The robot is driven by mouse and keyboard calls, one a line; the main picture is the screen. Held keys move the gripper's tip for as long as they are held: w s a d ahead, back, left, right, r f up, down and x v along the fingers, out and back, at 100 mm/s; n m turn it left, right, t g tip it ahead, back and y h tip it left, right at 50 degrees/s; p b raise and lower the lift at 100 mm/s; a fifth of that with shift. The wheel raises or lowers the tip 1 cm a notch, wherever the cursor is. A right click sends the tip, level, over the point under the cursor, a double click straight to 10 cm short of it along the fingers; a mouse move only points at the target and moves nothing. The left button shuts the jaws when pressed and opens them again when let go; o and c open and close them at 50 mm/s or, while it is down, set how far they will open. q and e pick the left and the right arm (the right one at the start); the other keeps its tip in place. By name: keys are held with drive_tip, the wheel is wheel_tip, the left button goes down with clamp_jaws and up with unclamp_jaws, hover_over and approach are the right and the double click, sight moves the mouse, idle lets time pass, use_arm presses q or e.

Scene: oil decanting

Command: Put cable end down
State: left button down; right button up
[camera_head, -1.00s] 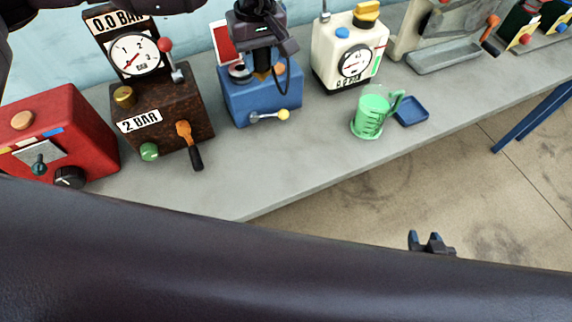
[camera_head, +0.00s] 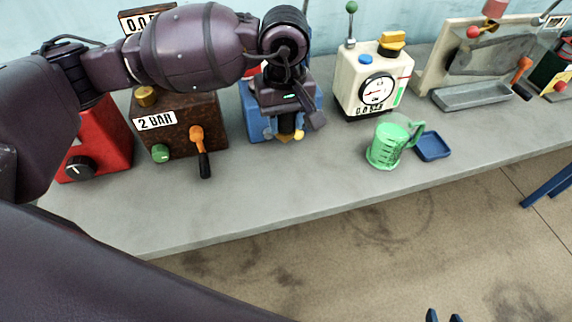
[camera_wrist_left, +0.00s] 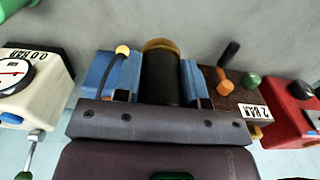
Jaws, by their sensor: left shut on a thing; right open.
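My left gripper (camera_head: 287,130) is in front of the blue machine (camera_head: 252,110) on the bench. It is shut on the cable end (camera_wrist_left: 160,75), a dark cylinder with a brass-coloured tip. In the left wrist view the cable end points away from the gripper, with the grey bench top beyond it. In the head view only its yellowish tip shows below the gripper; I cannot tell whether it touches anything. My right gripper (camera_head: 444,316) shows only as two fingertips, apart and empty, at the bottom edge.
The brown "2 BAR" machine (camera_head: 180,110) and red machine (camera_head: 105,140) stand left. The cream gauge machine (camera_head: 372,75), green jug (camera_head: 384,150) and small blue tray (camera_head: 433,146) stand right. The bench front (camera_head: 270,180) is bare.

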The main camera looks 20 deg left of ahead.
sight(285, 141)
use_arm(q)
wheel_tip(285, 141, down, 8)
drive_tip(key=shift+f, duration=0.2)
drive_tip(key=shift+f+b, duration=0.35)
drive_tip(key=shift+f, duration=2.25)
use_arm(e)
drive_tip(key=shift+w+f, duration=0.15)
drive_tip(key=shift+f, duration=0.05)
use_arm(q)
drive_tip(key=shift+f, duration=0.35)
use_arm(e)
drive_tip(key=shift+f, duration=0.25)
use_arm(q)
drive_tip(key=shift+f+b, duration=0.3)
drive_tip(key=shift+b, duration=0.15)
use_arm(e)
drive_tip(key=shift+w+a, duration=0.1)
drive_tip(key=shift+w, duration=0.05)
use_arm(q)
drive_tip(key=c, duration=0.8)
unclamp_jaws()
drive_tip(key=shift+o, duration=0.5)
use_arm(e)
drive_tip(key=shift+r, duration=0.1)
use_arm(q)
drive_tip(key=shift+r, duration=0.1)
